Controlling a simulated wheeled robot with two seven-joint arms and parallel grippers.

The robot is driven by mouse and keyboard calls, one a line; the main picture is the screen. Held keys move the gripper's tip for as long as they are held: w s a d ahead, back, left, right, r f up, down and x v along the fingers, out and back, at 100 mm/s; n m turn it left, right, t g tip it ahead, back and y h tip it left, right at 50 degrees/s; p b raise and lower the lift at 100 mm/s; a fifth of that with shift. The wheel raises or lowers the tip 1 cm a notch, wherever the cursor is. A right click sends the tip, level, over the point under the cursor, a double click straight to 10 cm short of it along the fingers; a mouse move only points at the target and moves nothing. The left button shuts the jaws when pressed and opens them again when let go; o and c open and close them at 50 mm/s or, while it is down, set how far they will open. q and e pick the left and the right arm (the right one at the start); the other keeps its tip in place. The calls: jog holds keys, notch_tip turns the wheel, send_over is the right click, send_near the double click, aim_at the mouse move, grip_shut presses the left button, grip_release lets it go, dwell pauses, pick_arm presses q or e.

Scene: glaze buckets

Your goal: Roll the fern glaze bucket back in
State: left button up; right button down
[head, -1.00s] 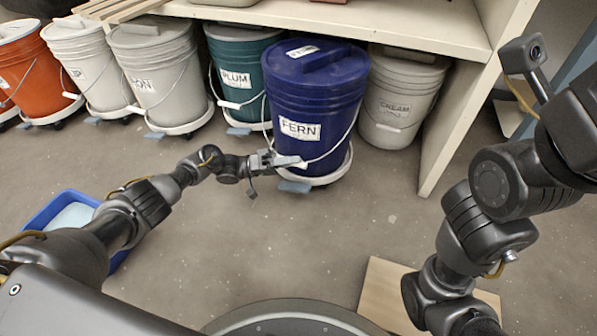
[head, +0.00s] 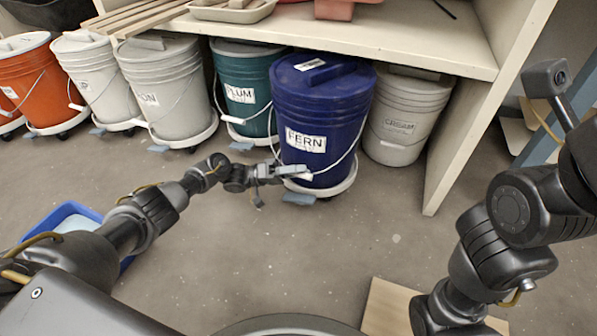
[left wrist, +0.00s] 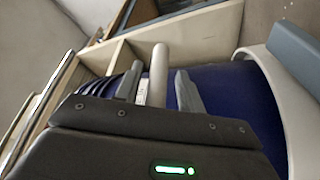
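The fern glaze bucket (head: 318,110) is dark blue with a white FERN label. It stands upright on a white wheeled dolly (head: 335,188) at the front edge of the shelf unit, between the plum and cream buckets. My left gripper (head: 290,172) is at its lower front, at the pale grip of its wire handle.
The green plum bucket (head: 240,75) stands left of fern and the grey cream bucket (head: 405,110) right. More buckets stand further left. The shelf (head: 440,45) overhangs them, with an upright panel (head: 475,120) at right. A blue tub (head: 65,212) sits left; the middle floor is clear.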

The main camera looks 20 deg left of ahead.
pick_arm(q)
jog(key=shift+a, duration=0.15)
jog(key=v, duration=1)
jog(key=shift+s+a, duration=0.15)
jog(key=shift+a, duration=0.2)
